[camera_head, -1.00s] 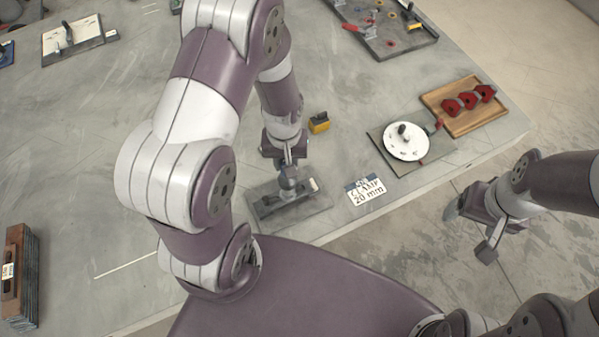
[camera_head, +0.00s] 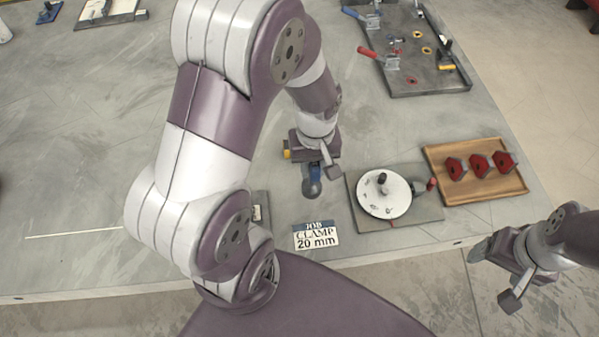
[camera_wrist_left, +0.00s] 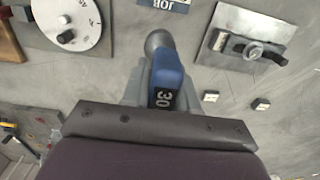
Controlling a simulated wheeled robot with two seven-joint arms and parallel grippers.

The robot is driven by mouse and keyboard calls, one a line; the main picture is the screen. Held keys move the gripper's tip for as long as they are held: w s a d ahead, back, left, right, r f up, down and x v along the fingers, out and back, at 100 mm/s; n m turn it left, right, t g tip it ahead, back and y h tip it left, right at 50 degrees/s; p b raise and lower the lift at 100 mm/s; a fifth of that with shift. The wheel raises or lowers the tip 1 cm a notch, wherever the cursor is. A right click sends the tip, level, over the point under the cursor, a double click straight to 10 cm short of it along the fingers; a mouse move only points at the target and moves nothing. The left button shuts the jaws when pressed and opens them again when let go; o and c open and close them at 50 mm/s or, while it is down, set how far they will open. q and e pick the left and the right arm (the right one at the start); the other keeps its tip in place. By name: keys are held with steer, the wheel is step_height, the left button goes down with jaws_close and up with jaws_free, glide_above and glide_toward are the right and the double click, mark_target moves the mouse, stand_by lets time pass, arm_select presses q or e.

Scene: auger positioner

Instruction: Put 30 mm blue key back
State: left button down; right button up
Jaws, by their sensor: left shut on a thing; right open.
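My left gripper (camera_head: 310,170) is shut on the blue key (camera_head: 314,172), which has a grey round end (camera_head: 311,189). It is held above the table, between the fixture plate and the white dial. In the left wrist view the blue key (camera_wrist_left: 168,72) sits between the fingers and shows the number 30. My right gripper (camera_head: 482,248) is open and empty, out past the table's front edge. A dark tray (camera_head: 430,82) with coloured rings and toggle clamps lies at the back right.
A white dial (camera_head: 372,203) on a plate stands right of the left gripper. A wooden tray (camera_head: 500,190) holds red pieces. The "JOB CLAMP 20 mm" card (camera_head: 316,236) lies in front. A fixture plate (camera_wrist_left: 225,18) and small pale blocks show in the wrist view.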

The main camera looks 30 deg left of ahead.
arm_select(q)
steer(key=w+a+f+p, duration=0.1)
steer(key=w+a+f, duration=0.2)
steer(key=a+f, duration=0.8)
steer(key=shift+w, duration=0.3)
steer(key=c, duration=0.9)
jaws_free()
arm_select(e)
steer(key=shift+s+a+r, duration=0.15)
steer(key=shift+a+r, duration=0.05)
steer(key=shift+r, duration=0.25)
steer(key=shift+s+a+r, duration=0.15)
steer(key=shift+a+r, duration=0.05)
steer(key=shift+r, duration=0.25)
arm_select(q)
steer(key=shift+r+p, duration=0.15)
steer(key=shift+p, duration=0.15)
arm_select(e)
steer(key=shift+r, duration=0.1)
